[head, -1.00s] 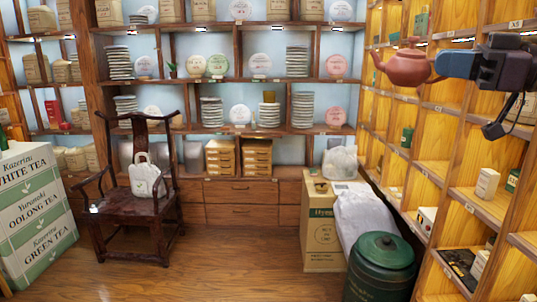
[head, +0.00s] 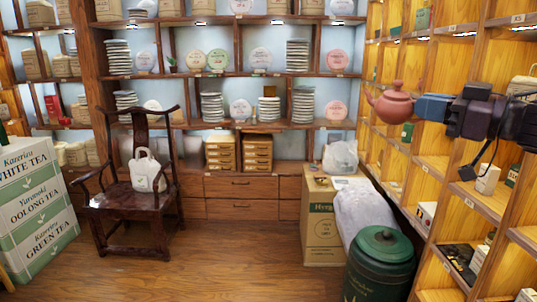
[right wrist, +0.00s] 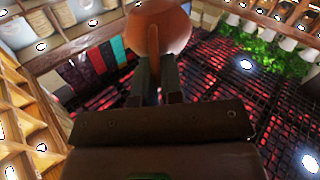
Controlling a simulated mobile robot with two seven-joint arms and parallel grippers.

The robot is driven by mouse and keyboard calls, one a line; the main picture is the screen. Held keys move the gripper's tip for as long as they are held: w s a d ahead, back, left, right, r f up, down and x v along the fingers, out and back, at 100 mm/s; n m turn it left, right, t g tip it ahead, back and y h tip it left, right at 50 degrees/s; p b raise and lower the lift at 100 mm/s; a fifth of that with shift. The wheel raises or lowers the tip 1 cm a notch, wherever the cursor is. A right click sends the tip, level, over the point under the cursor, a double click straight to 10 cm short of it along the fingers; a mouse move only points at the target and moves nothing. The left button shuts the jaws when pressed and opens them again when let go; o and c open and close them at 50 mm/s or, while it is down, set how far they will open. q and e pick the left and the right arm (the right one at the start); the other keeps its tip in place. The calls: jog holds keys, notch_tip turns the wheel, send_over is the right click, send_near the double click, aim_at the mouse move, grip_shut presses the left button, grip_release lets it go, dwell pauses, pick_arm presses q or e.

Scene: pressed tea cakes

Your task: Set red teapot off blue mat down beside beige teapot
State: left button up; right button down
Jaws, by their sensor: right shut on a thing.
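The red teapot (head: 392,103) is an orange-brown clay pot with a lid knob. It hangs in the air, roughly upright, in front of the right-hand shelves in the head view, spout to the left. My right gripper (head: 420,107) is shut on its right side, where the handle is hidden. In the right wrist view the teapot (right wrist: 160,28) sits at the tips of the dark fingers (right wrist: 155,78). I cannot make out a blue mat or a beige teapot in either view. My left gripper is not in view.
Wooden shelves (head: 440,165) with small boxes run close along the right. A green canister (head: 381,262) and a cardboard box (head: 322,222) stand below. A dark chair (head: 130,205) and stacked tea boxes (head: 33,205) stand left. The middle floor is clear.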

jog(key=s+d+f+m+t+h, duration=0.1)
jog(key=s+f+m+t+h, duration=0.2)
jog(key=f, duration=0.9)
jog(key=s+f+m+h, duration=0.2)
jog(key=s+f+h, duration=0.15)
jog(key=f, duration=0.95)
jog(key=s+d+f+m+t+h, duration=0.1)
jog(key=s+f+m+t+h, duration=0.2)
jog(key=f, duration=0.9)
jog(key=w+a+r+m+h, duration=0.1)
jog(key=a+h, duration=0.2)
jog(key=a, duration=0.6)
pick_arm(q)
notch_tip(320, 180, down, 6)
jog(key=b, duration=0.5)
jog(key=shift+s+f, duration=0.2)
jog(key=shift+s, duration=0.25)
pick_arm(e)
notch_tip(320, 180, down, 7)
jog(key=g, duration=0.1)
jog(key=shift+w, duration=0.2)
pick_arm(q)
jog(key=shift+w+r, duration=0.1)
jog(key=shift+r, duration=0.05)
pick_arm(e)
jog(key=shift+a, duration=0.1)
